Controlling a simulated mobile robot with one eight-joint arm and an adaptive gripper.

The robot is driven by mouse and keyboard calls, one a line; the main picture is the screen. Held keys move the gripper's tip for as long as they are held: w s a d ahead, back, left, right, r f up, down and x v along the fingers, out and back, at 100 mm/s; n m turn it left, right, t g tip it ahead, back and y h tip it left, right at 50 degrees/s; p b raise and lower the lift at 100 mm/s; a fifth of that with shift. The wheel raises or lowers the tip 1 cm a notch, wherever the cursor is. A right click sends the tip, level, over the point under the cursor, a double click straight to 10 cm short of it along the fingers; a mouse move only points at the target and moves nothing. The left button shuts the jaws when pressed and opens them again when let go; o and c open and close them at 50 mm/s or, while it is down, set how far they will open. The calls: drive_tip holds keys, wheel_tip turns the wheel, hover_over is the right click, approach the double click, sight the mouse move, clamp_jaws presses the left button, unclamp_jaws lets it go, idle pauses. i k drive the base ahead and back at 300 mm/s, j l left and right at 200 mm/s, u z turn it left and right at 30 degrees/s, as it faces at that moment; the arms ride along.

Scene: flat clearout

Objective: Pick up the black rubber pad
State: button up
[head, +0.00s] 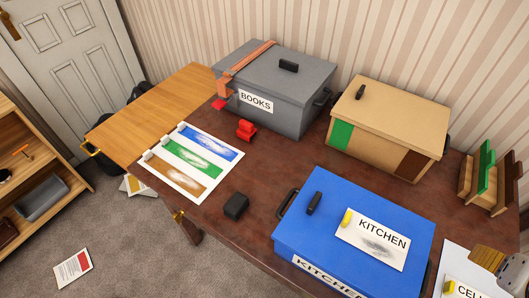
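A small black block (236,206), which looks like the black rubber pad, lies on the dark brown table (258,180) near its front edge. It is left of the blue KITCHEN box and in front of the red object, with bare tabletop around it. Nothing covers it. I cannot make out its material. My gripper is not recognisable in this view.
The blue KITCHEN box (402,222), grey BOOKS box (310,75) and tan box (395,115) stand closed on the table. A colour-striped sheet (185,185) and a red object (245,130) lie nearby. A partly cut-off wooden-and-grey object (488,258) is at lower right.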

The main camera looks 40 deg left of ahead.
sight(236, 207)
drive_tip(key=u, duration=2.1)
